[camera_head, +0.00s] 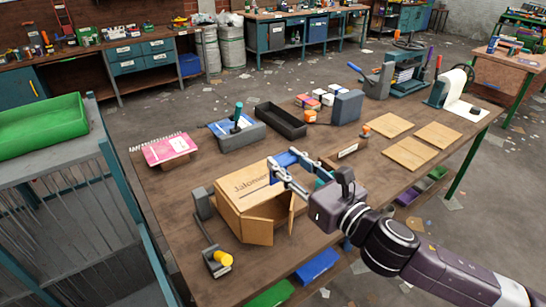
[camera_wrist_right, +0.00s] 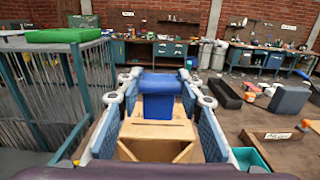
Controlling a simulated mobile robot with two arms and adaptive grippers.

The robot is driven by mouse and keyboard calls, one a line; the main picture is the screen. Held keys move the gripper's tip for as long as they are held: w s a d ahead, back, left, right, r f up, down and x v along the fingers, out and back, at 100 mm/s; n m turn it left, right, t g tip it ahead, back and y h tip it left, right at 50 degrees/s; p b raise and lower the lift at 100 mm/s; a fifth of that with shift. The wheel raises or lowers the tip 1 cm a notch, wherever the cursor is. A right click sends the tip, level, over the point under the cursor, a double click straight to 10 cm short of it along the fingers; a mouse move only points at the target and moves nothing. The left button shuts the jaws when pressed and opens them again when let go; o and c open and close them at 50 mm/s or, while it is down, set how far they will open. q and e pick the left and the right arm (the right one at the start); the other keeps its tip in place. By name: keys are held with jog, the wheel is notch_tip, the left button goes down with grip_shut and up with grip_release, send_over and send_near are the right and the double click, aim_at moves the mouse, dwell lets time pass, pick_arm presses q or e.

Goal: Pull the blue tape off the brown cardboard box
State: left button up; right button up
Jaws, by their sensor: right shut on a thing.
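The brown cardboard box (camera_head: 243,189) stands on the wooden table in the head view, its front flaps hanging open. It also shows below the fingers in the wrist view (camera_wrist_right: 157,131). My right gripper (camera_head: 277,168) reaches in from the right over the box's top right edge. I cannot tell whether the tape's lower end still sticks to the cardboard. My left gripper is not in view.
A pink notebook (camera_head: 168,149), a black tray (camera_head: 280,121) and cardboard sheets (camera_head: 409,153) lie on the table (camera_head: 185,202). A green-topped wire cage (camera_head: 45,160) stands at the left.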

jog(key=shift+v, duration=1.8)
jog(key=shift+s+d, duration=0.1)
jog(key=shift+s, duration=0.1)
jog(key=shift+r, duration=0.1)
notch_tip(320, 180, up, 6)
jog(key=s+d+p, duration=0.1)
jog(key=s+p, duration=0.1)
jog(key=p, duration=0.3)
jog(key=shift+s+d+p, duration=0.2)
jog(key=shift+d+p, duration=0.15)
jog(key=shift+d, duration=0.05)
